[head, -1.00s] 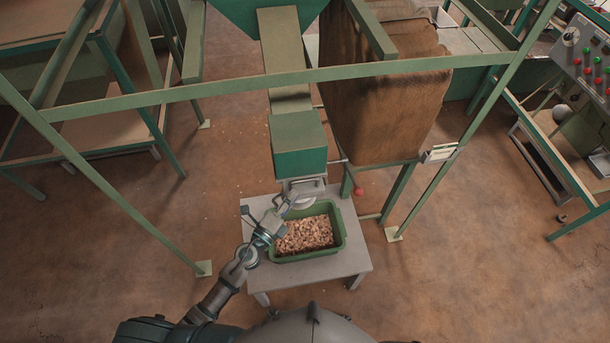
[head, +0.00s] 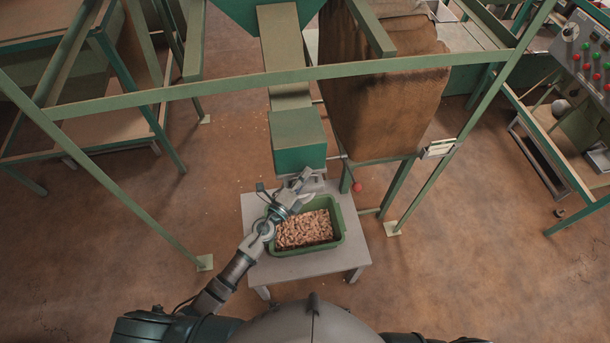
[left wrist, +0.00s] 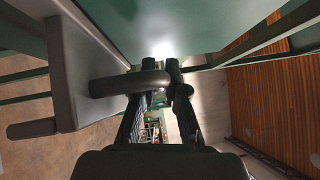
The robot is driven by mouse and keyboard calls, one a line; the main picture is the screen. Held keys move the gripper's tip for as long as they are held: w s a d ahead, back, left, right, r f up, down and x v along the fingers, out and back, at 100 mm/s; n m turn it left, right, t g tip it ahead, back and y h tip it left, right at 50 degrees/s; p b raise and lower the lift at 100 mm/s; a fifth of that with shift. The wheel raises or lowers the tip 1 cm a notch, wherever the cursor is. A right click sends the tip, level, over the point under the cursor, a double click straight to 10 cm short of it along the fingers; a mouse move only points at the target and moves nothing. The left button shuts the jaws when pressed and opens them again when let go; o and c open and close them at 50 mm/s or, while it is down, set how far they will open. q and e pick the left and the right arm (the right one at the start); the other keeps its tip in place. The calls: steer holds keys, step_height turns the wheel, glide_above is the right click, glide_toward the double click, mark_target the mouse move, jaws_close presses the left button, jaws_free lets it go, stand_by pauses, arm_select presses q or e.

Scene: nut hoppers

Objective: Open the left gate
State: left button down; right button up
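The gate (left wrist: 85,65) is a grey metal plate with a bar handle (left wrist: 130,84), large at the left of the left wrist view. In the head view the gate (head: 312,184) sits under the green hopper chute (head: 300,160), partly hidden by my left gripper (head: 303,178). In the left wrist view my left gripper (left wrist: 168,75) has its fingertips drawn close together at the handle's right end, apparently closed on it. The exact contact is partly hidden. My right gripper is out of view.
A green crate of nuts (head: 341,240) stands on a small grey table (head: 290,270) below the chute. A red knob (head: 357,187) is right of the gate. A green frame bar (head: 200,90) crosses above. A control panel (head: 590,60) is at the far right.

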arm_select(q)
steer(key=shift+f, duration=0.15)
steer(key=s+d, duration=0.2)
steer(key=s, duration=0.7)
steer(key=shift+s+d, duration=0.25)
steer(key=shift+d, duration=0.15)
steer(key=shift+f, duration=0.1)
steer(key=c, duration=1.5)
jaws_free()
steer(key=shift+w, duration=0.1)
steer(key=shift+a, duration=0.1)
